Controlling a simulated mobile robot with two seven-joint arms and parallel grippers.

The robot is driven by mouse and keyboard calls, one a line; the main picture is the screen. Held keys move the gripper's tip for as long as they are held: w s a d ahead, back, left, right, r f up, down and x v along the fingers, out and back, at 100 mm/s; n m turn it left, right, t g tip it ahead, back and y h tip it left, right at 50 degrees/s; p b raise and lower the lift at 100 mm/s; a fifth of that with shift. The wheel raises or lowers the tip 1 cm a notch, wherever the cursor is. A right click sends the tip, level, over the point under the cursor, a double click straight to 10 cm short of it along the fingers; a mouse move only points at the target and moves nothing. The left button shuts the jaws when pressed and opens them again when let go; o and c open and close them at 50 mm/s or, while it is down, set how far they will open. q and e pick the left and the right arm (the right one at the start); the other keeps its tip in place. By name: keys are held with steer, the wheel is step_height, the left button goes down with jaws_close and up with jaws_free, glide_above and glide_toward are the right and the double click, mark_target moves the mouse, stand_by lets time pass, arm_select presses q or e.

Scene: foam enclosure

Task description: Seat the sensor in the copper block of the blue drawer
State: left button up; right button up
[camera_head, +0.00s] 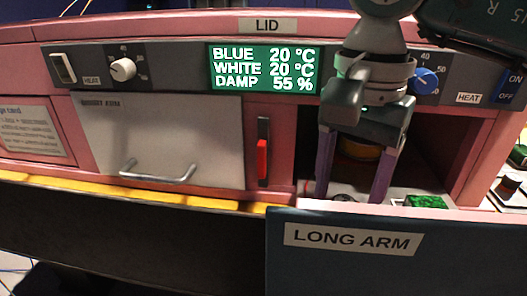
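The blue drawer (450,258), labelled "LONG ARM", is pulled out at the lower right. Only a strip of its inside shows above its front. My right gripper (348,200) comes down from the top right over this strip. Its two purple fingers are spread apart, and I see nothing gripped between them. The fingertips are at the drawer's rear part, close to a small dark item I cannot make out. An orange-copper rounded thing (362,151) shows behind the fingers in the dark opening; I cannot tell if it is the copper block. I cannot make out the sensor. My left gripper is out of view.
A green speckled piece (426,201) lies in the drawer at right. The white drawer (170,140), with its metal handle, is shut at left. A red slider (262,160) sits between the drawers. The display panel (264,69) and knobs run above. Several items lie at the far right.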

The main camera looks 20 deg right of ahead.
step_height(320, 180, up, 12)
steer(key=shift+f, duration=0.15)
stand_by(0.5)
